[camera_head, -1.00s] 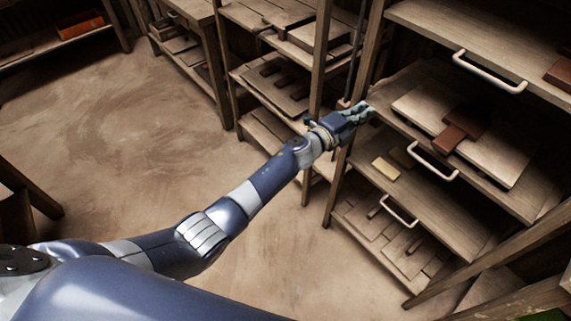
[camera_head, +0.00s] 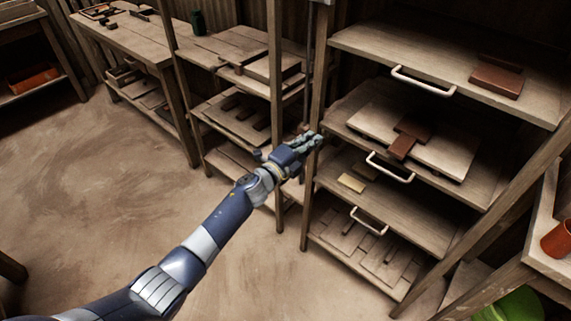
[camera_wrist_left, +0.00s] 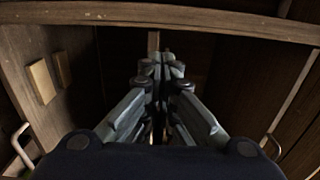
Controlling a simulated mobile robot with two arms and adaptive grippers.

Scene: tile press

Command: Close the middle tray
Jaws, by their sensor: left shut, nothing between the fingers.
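The middle tray (camera_head: 463,186) is a wooden shelf board in the right-hand rack. It bears a pale panel with dark brown blocks, and a white handle (camera_head: 390,168) hangs at its front edge. How far it stands out of the rack is unclear. My left gripper (camera_head: 316,137) is in front of the rack's left post, left of the tray's handle and apart from it. In the left wrist view its fingers (camera_wrist_left: 161,70) are together and empty, pointing at a dark gap, with handles at both lower sides. My right gripper is in neither view.
Above is a tray (camera_head: 375,45) with a white handle and a reddish-brown block. Below are a tray (camera_head: 410,215) with a yellowish tile and a slatted bottom tray (camera_head: 355,250). Benches stand at the left. The floor (camera_head: 100,210) there is clear.

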